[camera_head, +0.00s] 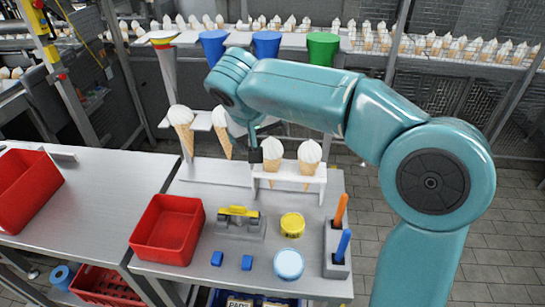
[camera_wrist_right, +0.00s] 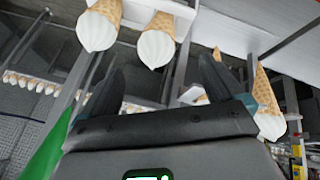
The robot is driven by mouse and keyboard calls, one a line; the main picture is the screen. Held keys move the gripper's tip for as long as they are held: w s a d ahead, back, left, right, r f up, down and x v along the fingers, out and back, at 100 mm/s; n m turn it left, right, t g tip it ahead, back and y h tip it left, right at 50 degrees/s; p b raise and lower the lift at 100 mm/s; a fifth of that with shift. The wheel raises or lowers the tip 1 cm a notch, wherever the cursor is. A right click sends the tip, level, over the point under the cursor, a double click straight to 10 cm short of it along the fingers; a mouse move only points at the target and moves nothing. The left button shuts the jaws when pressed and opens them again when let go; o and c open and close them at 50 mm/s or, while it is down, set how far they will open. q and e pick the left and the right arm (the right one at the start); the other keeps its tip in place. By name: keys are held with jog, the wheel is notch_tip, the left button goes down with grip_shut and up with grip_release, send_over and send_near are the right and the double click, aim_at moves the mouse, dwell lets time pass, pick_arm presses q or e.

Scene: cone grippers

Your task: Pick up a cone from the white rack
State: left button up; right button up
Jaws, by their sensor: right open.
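The white rack (camera_head: 310,184) stands at the back of the near table and holds two white-topped cones, a left one (camera_head: 272,149) and a right one (camera_head: 310,152). A higher white shelf (camera_head: 203,122) to its left holds two more, one at the far left (camera_head: 180,115) and one partly behind my arm (camera_head: 221,118). My right gripper (camera_head: 254,155) points down just left of the rack's left cone. The right wrist view shows its dark fingers (camera_wrist_right: 160,80) apart and empty, with two cones (camera_wrist_right: 98,28) (camera_wrist_right: 156,46) beyond and another cone (camera_wrist_right: 268,110) at right. My left gripper is out of view.
On the table are a red bin (camera_head: 167,258), a yellow tin (camera_head: 292,224), a white-blue jar (camera_head: 288,264), small blue blocks (camera_head: 247,262) and a holder with orange and blue handles (camera_head: 336,255). Blue and green cups (camera_head: 322,48) stand on a back shelf.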

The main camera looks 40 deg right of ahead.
aim_at(269, 147)
jog(key=x, duration=0.3)
jog(key=shift+f, duration=0.2)
jog(key=x, duration=0.4)
jog(key=shift+s+d+f+p, duration=0.2)
jog(key=shift+d+p, duration=0.15)
jog(key=shift+d, duration=0.05)
jog(key=shift+w+d+f, duration=0.1)
jog(key=shift+w+f, duration=0.15)
jog(key=shift+f, duration=0.1)
jog(key=shift+s, duration=0.1)
jog(key=shift+c, duration=0.3)
jog(key=c, duration=0.8)
